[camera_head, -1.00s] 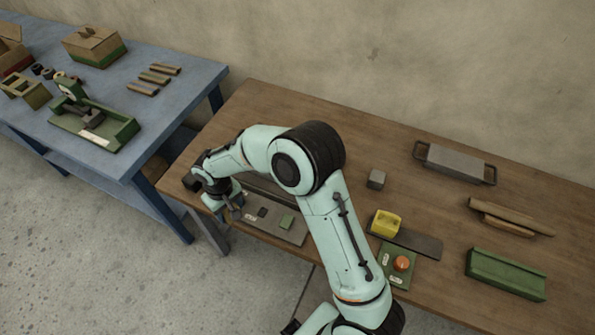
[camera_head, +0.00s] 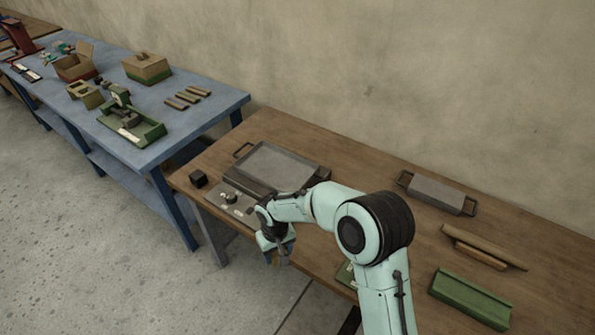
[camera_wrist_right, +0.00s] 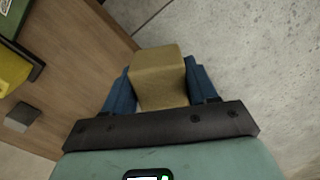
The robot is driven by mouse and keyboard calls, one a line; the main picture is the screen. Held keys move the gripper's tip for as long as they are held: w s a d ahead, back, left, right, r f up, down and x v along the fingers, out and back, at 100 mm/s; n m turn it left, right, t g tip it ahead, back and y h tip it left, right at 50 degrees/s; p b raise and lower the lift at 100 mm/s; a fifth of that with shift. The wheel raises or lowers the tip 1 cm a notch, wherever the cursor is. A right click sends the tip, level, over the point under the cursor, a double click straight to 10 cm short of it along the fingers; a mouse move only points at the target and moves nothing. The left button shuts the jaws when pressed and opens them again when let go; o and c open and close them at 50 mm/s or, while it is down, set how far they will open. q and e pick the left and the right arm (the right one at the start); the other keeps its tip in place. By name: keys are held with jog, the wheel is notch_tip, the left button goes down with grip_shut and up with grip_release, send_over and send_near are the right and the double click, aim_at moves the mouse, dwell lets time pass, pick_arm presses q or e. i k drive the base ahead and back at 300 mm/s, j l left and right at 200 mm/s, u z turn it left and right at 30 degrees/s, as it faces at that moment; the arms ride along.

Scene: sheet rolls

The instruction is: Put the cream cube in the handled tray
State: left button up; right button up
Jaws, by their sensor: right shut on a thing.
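The cream cube (camera_wrist_right: 158,78) is between the blue fingers of my right gripper (camera_wrist_right: 160,90) in the right wrist view, and the fingers are shut on it. In the head view my right gripper (camera_head: 278,257) is at the front edge of the wooden table, and the cube is mostly hidden there. The handled tray (camera_head: 277,168) is a grey shallow tray lying on the table behind the gripper. Its left handle shows, its bare floor is visible, and its right end is partly behind my arm. My left gripper is not in view.
A board with small parts (camera_head: 232,203) lies in front of the tray, with a dark cube (camera_head: 198,178) to its left. A grey handled block (camera_head: 437,193), wooden pieces (camera_head: 484,247) and a green block (camera_head: 470,298) are at right. A grey cube (camera_wrist_right: 22,117) shows in the wrist view.

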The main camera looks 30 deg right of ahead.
aim_at(276, 170)
jog(key=z, duration=1.4)
jog(key=i+j, duration=0.1)
jog(key=j, duration=0.5)
jog(key=i+j+z, duration=0.1)
jog(key=j, duration=1.05)
jog(key=i+z, duration=0.05)
jog(key=i, duration=0.05)
